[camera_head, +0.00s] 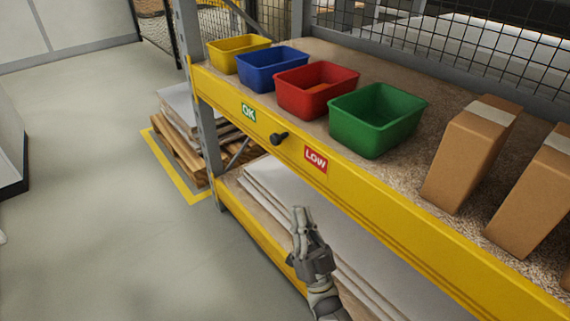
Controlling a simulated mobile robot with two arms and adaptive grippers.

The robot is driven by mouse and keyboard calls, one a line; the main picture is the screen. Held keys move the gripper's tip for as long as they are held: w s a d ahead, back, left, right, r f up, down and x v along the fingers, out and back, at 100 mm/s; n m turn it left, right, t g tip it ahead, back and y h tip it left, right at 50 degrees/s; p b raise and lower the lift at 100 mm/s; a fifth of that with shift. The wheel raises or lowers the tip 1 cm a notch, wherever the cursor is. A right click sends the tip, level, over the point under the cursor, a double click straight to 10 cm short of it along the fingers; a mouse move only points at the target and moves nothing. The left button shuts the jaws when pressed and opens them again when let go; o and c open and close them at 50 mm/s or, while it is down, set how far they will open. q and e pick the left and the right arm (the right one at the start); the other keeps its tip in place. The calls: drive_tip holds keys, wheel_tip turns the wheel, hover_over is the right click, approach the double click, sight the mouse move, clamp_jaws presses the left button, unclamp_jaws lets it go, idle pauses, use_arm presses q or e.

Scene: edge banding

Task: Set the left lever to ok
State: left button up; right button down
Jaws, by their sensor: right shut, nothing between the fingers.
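A small black lever (279,138) sits on the front of the yellow shelf beam, between a green OK label (249,112) on its left and a red LOW label (315,159) on its right. Its knob leans to the right and slightly up, on the LOW side of its pivot. It is the only lever in view. My right gripper (300,212) is below and a little right of the lever, in front of the lower shelf, fingers pointing up. It is shut and empty, apart from the lever. My left gripper is not in view.
On the upper shelf (440,215) stand yellow (236,55), blue (271,72), red (318,92) and green bins (374,122), then cardboard boxes (474,152). The yellow beam (400,225) runs along the front. Flat sheets lie on the lower shelf. The floor at left is clear.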

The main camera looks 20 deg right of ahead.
approach(278, 139)
drive_tip(key=x, duration=0.5)
drive_tip(key=shift+w+r, duration=0.35)
use_arm(q)
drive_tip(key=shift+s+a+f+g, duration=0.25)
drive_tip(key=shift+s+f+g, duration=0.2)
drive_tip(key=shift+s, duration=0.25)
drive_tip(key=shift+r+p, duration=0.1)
drive_tip(key=shift+p, duration=0.25)
use_arm(e)
drive_tip(key=shift+r, duration=0.1)
